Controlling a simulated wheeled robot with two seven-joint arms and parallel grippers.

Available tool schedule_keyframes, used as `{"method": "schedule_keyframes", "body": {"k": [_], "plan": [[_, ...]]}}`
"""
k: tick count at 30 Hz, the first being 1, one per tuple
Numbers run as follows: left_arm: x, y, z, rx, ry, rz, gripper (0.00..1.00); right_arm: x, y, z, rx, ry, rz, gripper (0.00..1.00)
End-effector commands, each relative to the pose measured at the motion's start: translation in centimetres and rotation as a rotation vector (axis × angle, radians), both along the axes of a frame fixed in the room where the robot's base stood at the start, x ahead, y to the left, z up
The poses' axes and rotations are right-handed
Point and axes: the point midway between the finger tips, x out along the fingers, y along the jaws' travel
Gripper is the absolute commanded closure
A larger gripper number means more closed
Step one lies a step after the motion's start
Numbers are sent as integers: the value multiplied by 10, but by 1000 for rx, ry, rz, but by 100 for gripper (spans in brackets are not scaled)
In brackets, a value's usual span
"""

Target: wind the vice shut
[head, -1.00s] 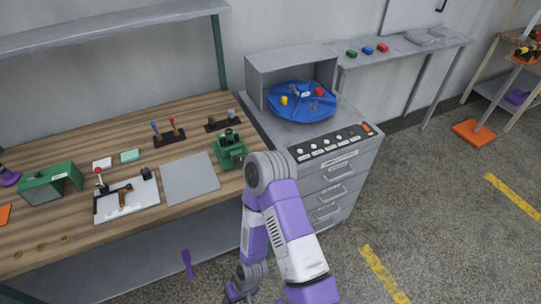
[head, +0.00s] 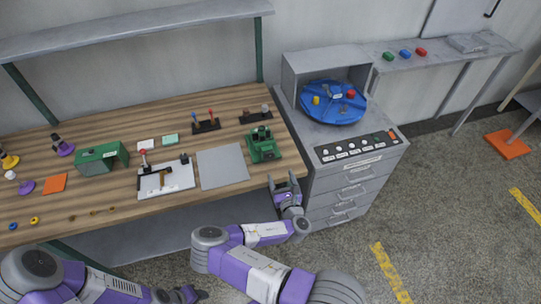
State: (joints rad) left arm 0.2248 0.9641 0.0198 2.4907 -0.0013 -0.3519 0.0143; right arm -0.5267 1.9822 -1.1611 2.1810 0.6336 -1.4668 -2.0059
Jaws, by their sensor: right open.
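The green vice (head: 263,145) stands near the right front corner of the wooden workbench, right of a grey mat. Its dark jaw parts show on top; its handle and the jaw gap are too small to make out. My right gripper (head: 283,181) is open and empty, pointing up toward the vice from just in front of the bench edge. It is apart from the vice. My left gripper (head: 186,294) is low at the bottom edge, partly cut off, and its jaws cannot be made out.
The grey mat (head: 222,168) and a white board with a clamp (head: 165,180) lie left of the vice. A green box (head: 102,158) is farther left. A grey cabinet (head: 350,170) with a blue turntable (head: 333,103) stands close on the right.

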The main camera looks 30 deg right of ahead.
Motion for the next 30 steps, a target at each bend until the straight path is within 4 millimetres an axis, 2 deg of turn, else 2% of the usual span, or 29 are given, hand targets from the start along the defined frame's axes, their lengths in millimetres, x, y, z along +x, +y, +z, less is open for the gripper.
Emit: {"method": "schedule_keyframes", "body": {"k": [2, 5, 18, 29, 30], "plan": [[0, 0, 3, 0, 0, 0, 57, 9, 9, 13, -74, -14, 51, 27], [0, 0, 4, 0, 0, 0, 57, 18, 12, 17, -110, -23, 72, 27], [0, 0, 3, 0, 0, 0, 57, 77, -3, 16, -108, -20, 68, 27], [0, 0, 4, 0, 0, 0, 57, 84, -5, 17, -109, -19, 67, 27], [0, 0, 4, 0, 0, 0, 57, 84, -5, 17, -109, -19, 67, 30]]}}
